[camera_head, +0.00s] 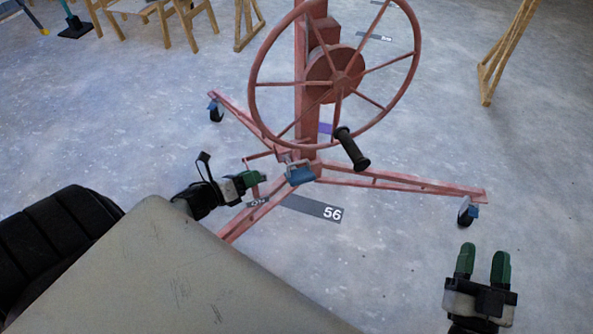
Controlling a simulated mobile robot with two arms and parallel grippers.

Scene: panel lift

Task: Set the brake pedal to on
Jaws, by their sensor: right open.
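The red panel lift (307,90) stands on the floor ahead of me, with a large spoked handwheel on its column. A blue pedal-like piece (300,175) sits at the foot of the column; it looks like the brake pedal, but its setting cannot be made out. My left gripper (254,178) is low, just left of the blue piece and apart from it in the picture, close to thin red parts of the lift's base. Its fingers are seen edge-on, so their gap is unclear. My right gripper (483,262) is open and empty at the lower right, away from the pedal.
The lift's legs spread out to casters, one at the left (215,108) and one at the right (467,212). Wooden trestles (505,55) stand behind. The right floor is clear.

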